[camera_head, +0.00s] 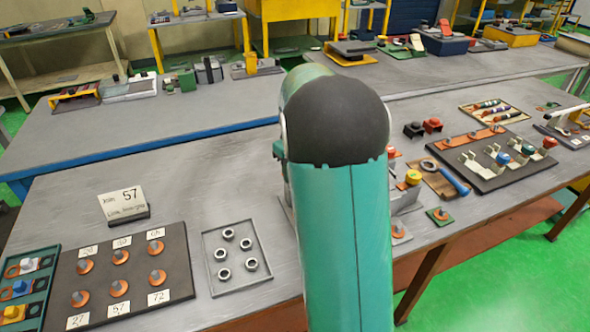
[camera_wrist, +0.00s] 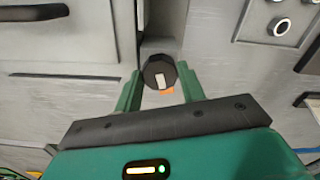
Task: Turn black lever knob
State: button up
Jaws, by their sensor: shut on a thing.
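The black lever knob (camera_wrist: 153,70) is in the upper middle of the wrist view, a dark rounded piece with a white mark on its face. My gripper (camera_wrist: 160,82) has one green finger on each side of it and is shut on the knob. A small orange patch shows just below the knob. In the head view my green arm covers the middle, and the gripper and knob are hidden behind it.
A tray of metal nuts (camera_head: 223,275) and a dark board of orange discs with number cards (camera_head: 125,308) lie left of my arm. A sign reading 57 (camera_head: 124,203) stands behind them. A dark board with levers (camera_head: 486,172) lies right. The wrist view shows a black handle (camera_wrist: 35,13).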

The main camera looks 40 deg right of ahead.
jog(key=m, duration=0.5)
jog(key=shift+w+r+m, duration=0.1)
jog(key=shift+r+m, duration=0.1)
jog(key=shift+m, duration=0.1)
jog(key=m, duration=0.9)
jog(key=shift+m, duration=0.4)
jog(key=m, duration=0.4)
jog(key=shift+m, duration=0.3)
jog(key=o, duration=1)
jog(key=shift+f, duration=0.1)
jog(key=shift+c, duration=0.2)
